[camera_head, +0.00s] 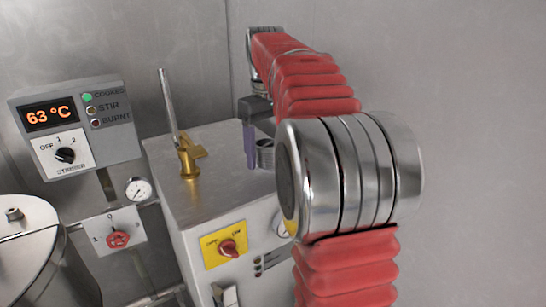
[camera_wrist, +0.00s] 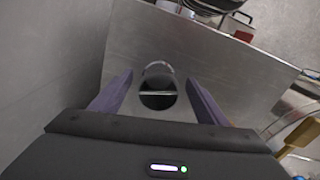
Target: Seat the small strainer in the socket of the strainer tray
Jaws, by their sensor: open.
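My gripper (camera_head: 250,160) is over the top of the steel cabinet at its back right, its purple fingers pointing down. In the wrist view my gripper (camera_wrist: 157,79) is open, one finger on each side of a round metal cup or tube (camera_wrist: 158,69). The cup has a dark inside and a thin bar across its mouth; a ribbed metal cylinder (camera_head: 265,154) stands beside the fingers in the head view, partly hidden by my arm. I cannot tell whether it is the small strainer or a fixed fitting. No strainer tray or socket can be made out.
The steel cabinet (camera_head: 205,210) carries a brass fitting with an upright lever (camera_head: 188,155) and a yellow switch plate (camera_head: 226,246). A temperature panel (camera_head: 75,125) and a lidded pot (camera_head: 30,250) are at the left. A wall (camera_wrist: 50,60) is close on the left in the wrist view.

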